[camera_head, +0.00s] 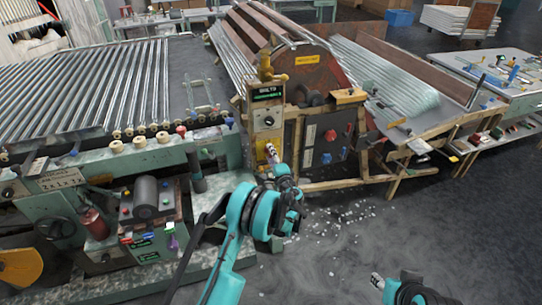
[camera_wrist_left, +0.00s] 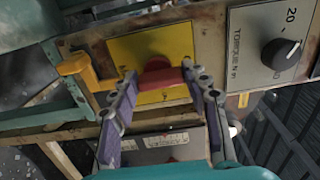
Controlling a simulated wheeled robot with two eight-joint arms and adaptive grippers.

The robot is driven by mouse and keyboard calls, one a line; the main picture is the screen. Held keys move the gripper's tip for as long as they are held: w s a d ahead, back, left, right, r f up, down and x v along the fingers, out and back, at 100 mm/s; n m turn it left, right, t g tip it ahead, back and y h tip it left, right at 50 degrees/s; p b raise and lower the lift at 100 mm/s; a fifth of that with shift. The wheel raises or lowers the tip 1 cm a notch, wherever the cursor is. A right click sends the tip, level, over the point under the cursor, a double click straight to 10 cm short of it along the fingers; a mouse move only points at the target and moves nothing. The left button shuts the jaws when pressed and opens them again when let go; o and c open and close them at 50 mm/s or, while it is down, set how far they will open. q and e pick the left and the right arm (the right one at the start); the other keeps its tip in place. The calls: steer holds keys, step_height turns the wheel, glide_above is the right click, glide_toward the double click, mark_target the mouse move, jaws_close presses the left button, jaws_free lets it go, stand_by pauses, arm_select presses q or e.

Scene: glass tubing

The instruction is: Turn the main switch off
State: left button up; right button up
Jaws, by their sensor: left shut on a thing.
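The main switch is a red handle (camera_wrist_left: 161,75) on a yellow plate (camera_wrist_left: 125,48), seen in the left wrist view. My left gripper (camera_wrist_left: 165,84) has its two fingers on either side of the red handle and is shut on it. The handle lies across the picture, its ends partly hidden by the fingers. In the head view my left gripper (camera_head: 271,154) is against the lower part of the upright control panel (camera_head: 266,108), and the switch is mostly hidden there. My right gripper (camera_head: 377,281) is low at the bottom right, away from the machine; its opening is unclear.
A black torque knob (camera_wrist_left: 281,54) sits beside the plate, and a yellow-orange lever (camera_wrist_left: 85,70) is on its other side. A dark panel (camera_head: 327,140) with red and blue knobs is right of the control panel. Debris (camera_head: 345,225) litters the open floor.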

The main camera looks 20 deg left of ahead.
stand_by(0.3)
arm_select(q)
steer(key=o, duration=1.2)
steer(key=shift+c, duration=0.2)
steer(key=v, duration=1.2)
